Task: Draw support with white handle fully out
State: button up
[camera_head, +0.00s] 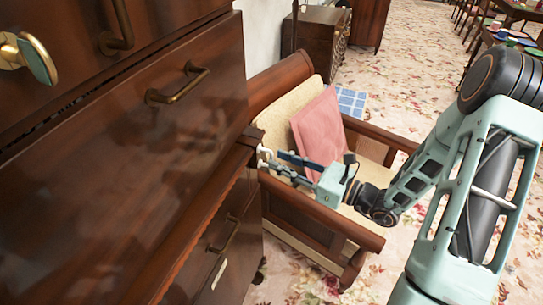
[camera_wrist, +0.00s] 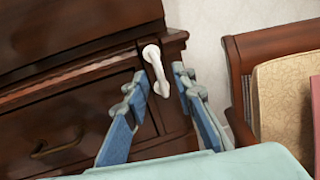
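The white handle (camera_head: 264,153) sits on the end of a narrow dark wooden support (camera_head: 252,136) at the right edge of the dresser front. In the wrist view the white handle (camera_wrist: 155,70) is a curved bar, tilted, with the support's dark wood (camera_wrist: 174,45) behind it. My gripper (camera_head: 284,162) points at the handle from the right. In the wrist view my gripper (camera_wrist: 160,85) has its two blue fingers apart, one on each side of the handle's lower part, with gaps visible. I cannot tell exactly how far the support sticks out.
The dark dresser (camera_head: 150,150) with brass pulls fills the left. An armchair (camera_head: 340,225) with a pink cushion (camera_head: 322,130) stands close beside it, under my gripper. Flowered carpet (camera_head: 400,100) lies open beyond the chair.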

aim_at(271, 157)
jog(key=shift+x, duration=1.8)
grip_shut()
